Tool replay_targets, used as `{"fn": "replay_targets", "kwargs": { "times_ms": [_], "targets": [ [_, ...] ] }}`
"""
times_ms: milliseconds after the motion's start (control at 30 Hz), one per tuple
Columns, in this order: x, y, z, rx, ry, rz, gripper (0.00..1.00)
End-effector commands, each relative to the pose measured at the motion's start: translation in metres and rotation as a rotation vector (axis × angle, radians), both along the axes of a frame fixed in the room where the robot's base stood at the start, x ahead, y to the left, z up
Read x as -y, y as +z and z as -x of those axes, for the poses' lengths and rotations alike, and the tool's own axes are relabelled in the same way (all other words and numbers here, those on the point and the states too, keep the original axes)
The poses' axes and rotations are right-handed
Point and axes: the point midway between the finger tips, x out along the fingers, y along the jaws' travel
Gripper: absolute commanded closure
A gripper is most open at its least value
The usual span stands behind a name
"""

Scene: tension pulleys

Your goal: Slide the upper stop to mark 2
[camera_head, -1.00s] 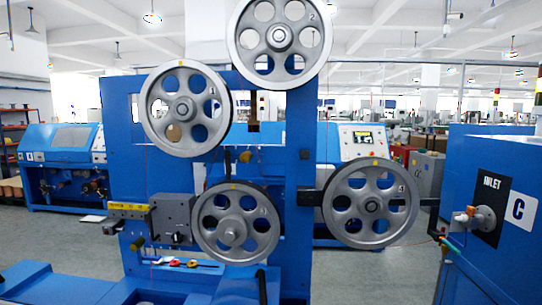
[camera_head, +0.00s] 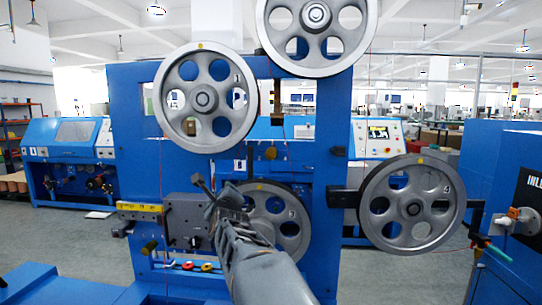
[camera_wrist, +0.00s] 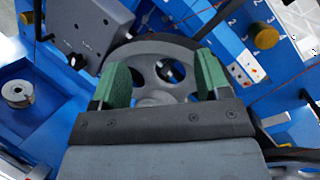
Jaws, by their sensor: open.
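A brass knob (camera_head: 270,153) stands on the blue frame below a vertical slot, between the upper left and lower wheels. A brass knob also shows in the wrist view (camera_wrist: 265,36), at the upper right beside a scale plate (camera_wrist: 235,55) with small numbers, a 2 among them. I take this knob for the upper stop, but cannot tell for certain. My gripper (camera_head: 213,190) is in front of the lower wheel (camera_head: 277,222), left of and below the knob. In the wrist view its green pads (camera_wrist: 163,75) are apart with nothing between them; the wheel lies beyond.
A grey block (camera_head: 186,220) with a yellow strip (camera_head: 140,207) is left of my gripper. Large wheels sit at upper left (camera_head: 207,97), top (camera_head: 315,32) and right (camera_head: 412,204). A thin red line runs among them. Open floor lies at left (camera_head: 60,240).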

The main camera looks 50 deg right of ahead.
Motion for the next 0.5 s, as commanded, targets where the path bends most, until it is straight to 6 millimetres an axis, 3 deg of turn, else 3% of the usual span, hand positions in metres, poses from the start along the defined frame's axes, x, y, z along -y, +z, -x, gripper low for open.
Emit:
{"fn": "replay_targets", "kwargs": {
  "times_ms": [33, 200, 333, 500],
  "targets": [
    [0.024, 0.013, 0.001, 0.131, -0.062, -0.088, 0.31],
    [0.084, 0.051, 0.015, 0.556, -0.182, -0.323, 0.31],
    [0.111, 0.068, 0.027, 0.775, -0.209, -0.419, 0.31],
    [0.130, 0.079, 0.035, 0.916, -0.216, -0.474, 0.31]
  ]
}}
